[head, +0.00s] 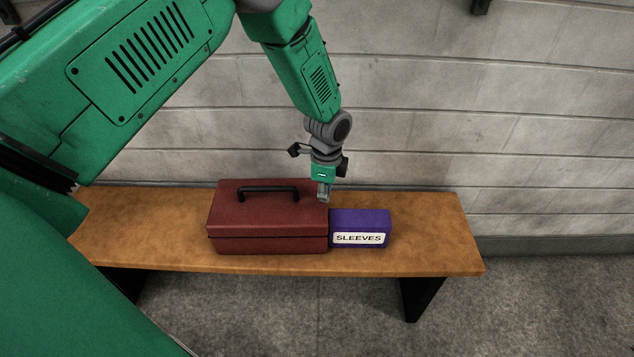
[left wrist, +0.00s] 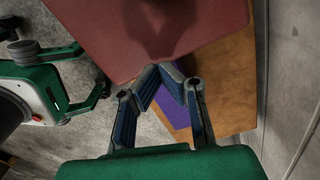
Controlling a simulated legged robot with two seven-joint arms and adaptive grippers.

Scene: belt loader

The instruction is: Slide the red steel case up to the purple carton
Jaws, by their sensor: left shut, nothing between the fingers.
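The red steel case (head: 268,222), with a black handle on its lid, sits upright on the wooden bench. The purple carton (head: 361,219), labelled SLEEVES, stands at its right side; in the head view the two look to be touching or nearly so. My left gripper (head: 323,198) is shut and empty, pointing down over the case's back right corner. In the left wrist view the left gripper (left wrist: 167,70) shows with its fingertips together beside the edge of the red case (left wrist: 150,35). Part of the purple carton (left wrist: 176,108) shows behind the fingers.
The wooden bench (head: 436,240) has free room to the right of the carton and to the left of the case. A pale block wall (head: 520,120) runs close behind it. Grey floor (head: 540,305) lies in front.

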